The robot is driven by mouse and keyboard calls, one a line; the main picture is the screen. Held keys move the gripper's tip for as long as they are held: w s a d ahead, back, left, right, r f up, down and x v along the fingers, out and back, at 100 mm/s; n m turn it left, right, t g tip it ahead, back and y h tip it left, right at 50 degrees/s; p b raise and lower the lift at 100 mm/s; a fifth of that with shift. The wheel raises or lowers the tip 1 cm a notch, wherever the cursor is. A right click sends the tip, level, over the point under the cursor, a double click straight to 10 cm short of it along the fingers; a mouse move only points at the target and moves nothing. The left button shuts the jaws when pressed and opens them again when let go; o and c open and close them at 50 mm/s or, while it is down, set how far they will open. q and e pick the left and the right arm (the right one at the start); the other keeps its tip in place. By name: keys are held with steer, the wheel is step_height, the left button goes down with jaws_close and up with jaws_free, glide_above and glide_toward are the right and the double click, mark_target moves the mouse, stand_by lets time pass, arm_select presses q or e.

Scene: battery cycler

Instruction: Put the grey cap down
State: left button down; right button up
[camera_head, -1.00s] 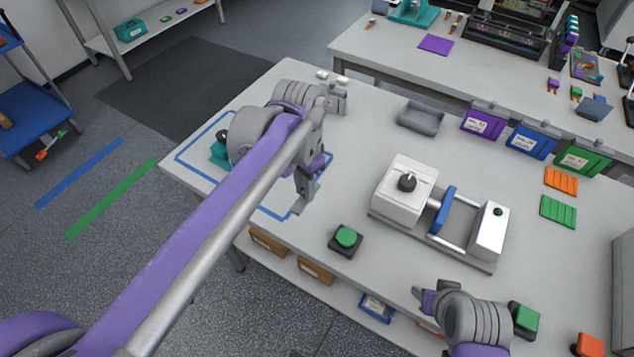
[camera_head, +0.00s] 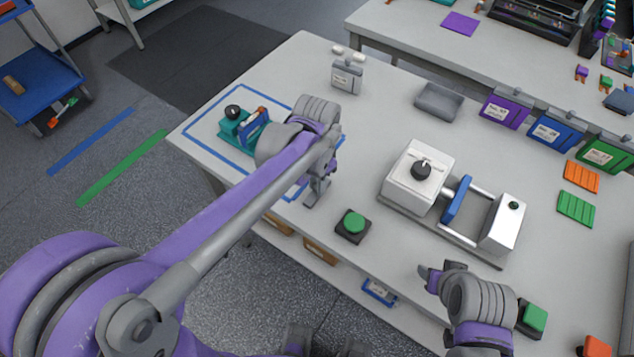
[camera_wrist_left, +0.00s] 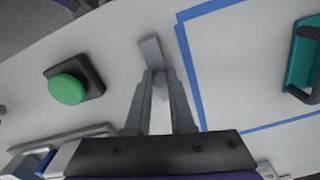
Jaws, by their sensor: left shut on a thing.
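The grey cap (camera_wrist_left: 152,52) is a small grey block at the fingertips of my left gripper (camera_wrist_left: 158,82) in the left wrist view. That gripper is shut on it. The cap is just outside the blue tape outline, on the side of the green button. I cannot tell whether it touches the table. In the head view my left gripper (camera_head: 318,190) points down near the table's front edge, and the cap is hard to make out there. My right gripper (camera_head: 431,277) is low over the front of the table; its jaw opening is unclear.
The green button (camera_head: 352,223) stands right of my left gripper. A white device with a blue bar (camera_head: 456,200) is further right. A teal fixture (camera_head: 238,124) sits inside the blue tape. A grey tray (camera_head: 438,102) and a grey labelled box (camera_head: 346,76) are behind. Bare table lies between them.

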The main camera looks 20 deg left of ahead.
arm_select(q)
steer(key=shift+f, duration=0.15)
arm_select(e)
steer(key=shift+f, duration=0.2)
arm_select(q)
steer(key=c, duration=0.8)
jaws_free()
arm_select(e)
steer(key=shift+r, duration=0.1)
